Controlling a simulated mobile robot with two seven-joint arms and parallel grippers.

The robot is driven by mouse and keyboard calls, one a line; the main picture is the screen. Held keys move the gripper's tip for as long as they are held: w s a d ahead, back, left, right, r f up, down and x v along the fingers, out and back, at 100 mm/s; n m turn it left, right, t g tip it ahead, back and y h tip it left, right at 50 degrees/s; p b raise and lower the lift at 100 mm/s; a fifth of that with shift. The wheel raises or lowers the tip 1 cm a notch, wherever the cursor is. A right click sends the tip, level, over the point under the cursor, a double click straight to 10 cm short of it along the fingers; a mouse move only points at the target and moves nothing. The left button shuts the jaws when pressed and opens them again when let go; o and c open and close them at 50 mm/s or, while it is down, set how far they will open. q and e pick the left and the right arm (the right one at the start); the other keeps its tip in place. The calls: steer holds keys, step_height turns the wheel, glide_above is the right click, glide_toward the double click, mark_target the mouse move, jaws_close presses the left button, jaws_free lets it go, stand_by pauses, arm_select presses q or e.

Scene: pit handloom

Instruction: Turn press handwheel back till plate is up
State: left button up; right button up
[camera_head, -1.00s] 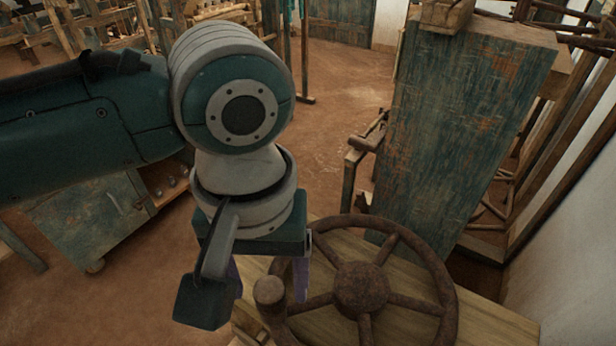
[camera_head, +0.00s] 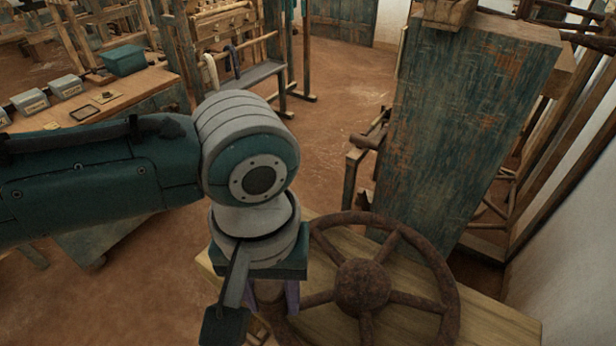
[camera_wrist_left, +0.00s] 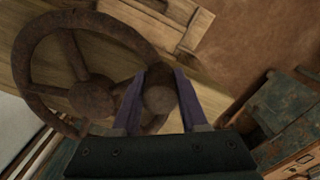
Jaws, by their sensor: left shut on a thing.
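The press handwheel (camera_head: 362,286) is a rusty brown spoked wheel at the lower right of the head view, above a pale wooden board. It also shows in the left wrist view (camera_wrist_left: 91,95). My left gripper (camera_head: 272,305) is at the wheel's left side, its purple fingers pointing down. In the left wrist view the fingers (camera_wrist_left: 159,98) are shut on either side of the wheel's round handle knob (camera_wrist_left: 159,93). In the head view the arm mostly hides this knob. The press plate cannot be made out. My right gripper is not in view.
A tall worn green board (camera_head: 465,130) stands just behind the wheel. A white wall (camera_head: 575,240) closes the right side. At the left back, a wooden table (camera_head: 95,105) holds grey boxes and a green bin (camera_head: 124,60). Brown floor (camera_head: 335,75) lies open between.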

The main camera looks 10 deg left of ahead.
arm_select(q)
jaws_close()
stand_by(0.8)
